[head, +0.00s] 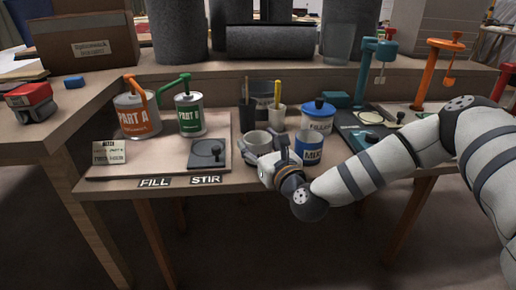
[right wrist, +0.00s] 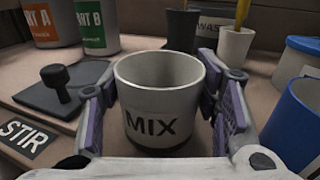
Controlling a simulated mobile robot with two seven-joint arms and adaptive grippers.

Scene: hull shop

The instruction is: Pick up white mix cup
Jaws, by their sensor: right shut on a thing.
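The white mix cup (right wrist: 160,90), marked MIX, stands upright between the purple-padded fingers of my right gripper (right wrist: 165,125) in the right wrist view. The fingers are shut on its sides. In the head view the white mix cup (head: 257,142) is partly hidden behind my right gripper (head: 268,160). Its base is low, at about the bench surface; I cannot tell whether it touches. My left gripper is not in view.
A blue container (right wrist: 297,125) stands close to the right of the cup. The stir plate (head: 206,154) with a dark knob is to the left, with Part A (head: 137,115) and Part B (head: 190,115) cans behind. A white cup (right wrist: 234,48) stands behind.

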